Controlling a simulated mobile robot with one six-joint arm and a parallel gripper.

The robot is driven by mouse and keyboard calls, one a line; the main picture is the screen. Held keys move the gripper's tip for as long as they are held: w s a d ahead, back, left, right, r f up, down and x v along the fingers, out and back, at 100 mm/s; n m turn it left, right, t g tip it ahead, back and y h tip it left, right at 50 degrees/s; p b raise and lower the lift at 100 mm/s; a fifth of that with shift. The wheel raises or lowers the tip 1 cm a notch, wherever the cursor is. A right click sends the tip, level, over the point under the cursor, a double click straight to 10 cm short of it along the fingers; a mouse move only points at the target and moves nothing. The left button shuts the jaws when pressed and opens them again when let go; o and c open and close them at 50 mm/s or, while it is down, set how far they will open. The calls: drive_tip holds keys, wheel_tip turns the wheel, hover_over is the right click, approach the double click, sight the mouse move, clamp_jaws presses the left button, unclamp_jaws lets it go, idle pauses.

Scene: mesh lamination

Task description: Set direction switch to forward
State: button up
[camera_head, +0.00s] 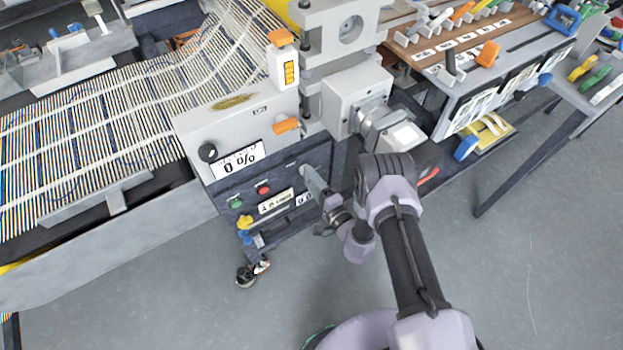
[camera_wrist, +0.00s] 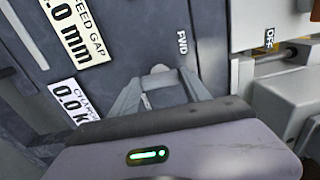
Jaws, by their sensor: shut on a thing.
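The lower control panel (camera_head: 245,190) is the dark front of the laminating machine. My gripper (camera_head: 309,174) reaches its right end in the head view, with the fingertips against the panel. In the wrist view my gripper (camera_wrist: 158,73) is closed on a small part that I take to be the direction switch. The fingers hide most of it, so its exact position cannot be told. The white FWD label (camera_wrist: 183,48) is on the panel just beyond the fingertips, slightly right.
A green button (camera_head: 237,203) and a red button (camera_head: 263,189) sit left of my gripper. A black knob (camera_head: 208,152) is beside the 0 % display (camera_head: 237,160). The feed gap display (camera_wrist: 77,25) and an OFF label (camera_wrist: 268,40) flank my gripper. Open floor (camera_head: 540,260) lies right.

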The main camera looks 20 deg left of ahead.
drive_tip(key=shift+n, duration=0.3)
idle(0.4)
drive_tip(key=o, duration=1.4)
drive_tip(key=p+v, duration=0.6)
drive_tip(key=v, duration=1.1)
drive_tip(key=shift+s+d, duration=0.15)
drive_tip(key=shift+s, duration=0.1)
